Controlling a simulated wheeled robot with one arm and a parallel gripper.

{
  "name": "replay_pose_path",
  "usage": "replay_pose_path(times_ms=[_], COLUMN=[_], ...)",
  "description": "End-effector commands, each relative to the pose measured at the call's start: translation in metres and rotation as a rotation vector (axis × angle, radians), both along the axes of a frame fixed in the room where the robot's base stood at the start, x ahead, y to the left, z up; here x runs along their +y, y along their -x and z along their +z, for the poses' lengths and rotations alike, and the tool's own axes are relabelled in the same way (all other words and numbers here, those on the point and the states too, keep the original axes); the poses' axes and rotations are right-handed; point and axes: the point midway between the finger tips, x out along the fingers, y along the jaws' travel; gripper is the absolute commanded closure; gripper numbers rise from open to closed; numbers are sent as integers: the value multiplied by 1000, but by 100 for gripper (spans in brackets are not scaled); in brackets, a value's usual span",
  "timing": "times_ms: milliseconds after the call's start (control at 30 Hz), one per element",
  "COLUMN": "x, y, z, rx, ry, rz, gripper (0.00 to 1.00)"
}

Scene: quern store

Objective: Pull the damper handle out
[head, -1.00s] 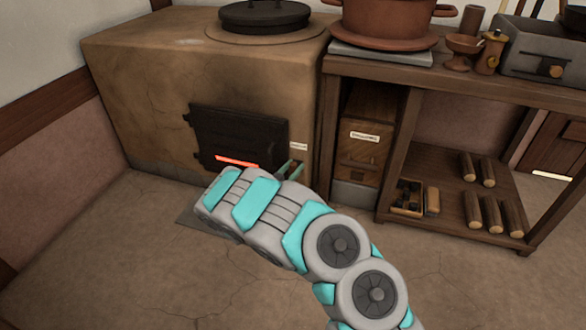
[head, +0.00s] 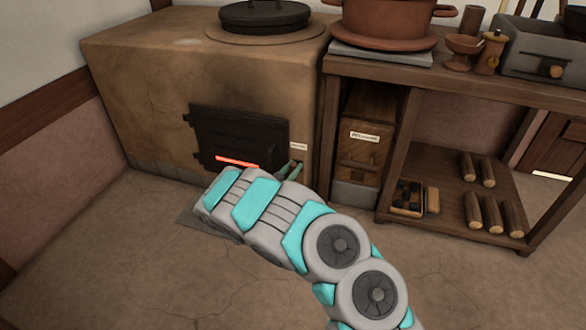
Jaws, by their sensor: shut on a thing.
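The clay stove (head: 150,105) stands at the back left with a dark iron fire door (head: 238,138) on its front. A red glow shows in a slot low in the door. My gripper (head: 294,168) is at the stove's front, just right of the fire door and below a small white label (head: 298,146). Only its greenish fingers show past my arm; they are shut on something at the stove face. The damper handle itself is hidden by the fingers and my arm, so I cannot see how far out it stands.
A wooden shelf table (head: 460,82) stands right of the stove, close to my gripper, with a red-brown pot (head: 388,20) on top. Several logs (head: 487,170) lie on its lower shelf. The floor (head: 130,255) at left is clear.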

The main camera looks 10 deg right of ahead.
Motion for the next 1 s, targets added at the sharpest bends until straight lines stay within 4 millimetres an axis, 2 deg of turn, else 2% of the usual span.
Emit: replay_pose_path(times_ms=[667,767,1000], x=[0,4,21], y=[1,7,37], z=[0,1,2], rx=[1,3,5], ry=[0,-1,0], rz=[-1,0,0], gripper=[100,100,100])
